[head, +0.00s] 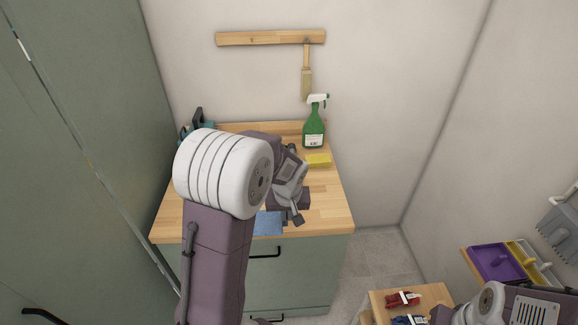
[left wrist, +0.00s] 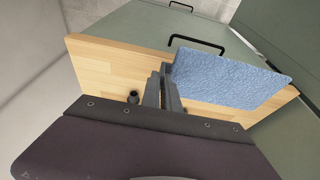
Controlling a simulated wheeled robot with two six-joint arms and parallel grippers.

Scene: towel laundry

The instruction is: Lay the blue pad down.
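The blue pad (head: 267,223) is at the front edge of the wooden counter (head: 335,213), partly hidden behind my left arm. In the left wrist view the pad (left wrist: 228,80) looks flat and reaches past the counter's edge; I cannot tell whether it touches the wood. My left gripper (head: 295,217) points down over the counter. In the left wrist view its fingers (left wrist: 165,75) are close together at one end of the pad and appear shut on it. My right gripper is out of view; only part of the right arm shows at lower right.
A green spray bottle (head: 314,125) and a yellow sponge (head: 318,160) stand behind the left gripper. A brush (head: 306,82) hangs from a wooden rail (head: 270,38). A low wooden table (head: 378,302) holds red and blue items. The counter's right front is clear.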

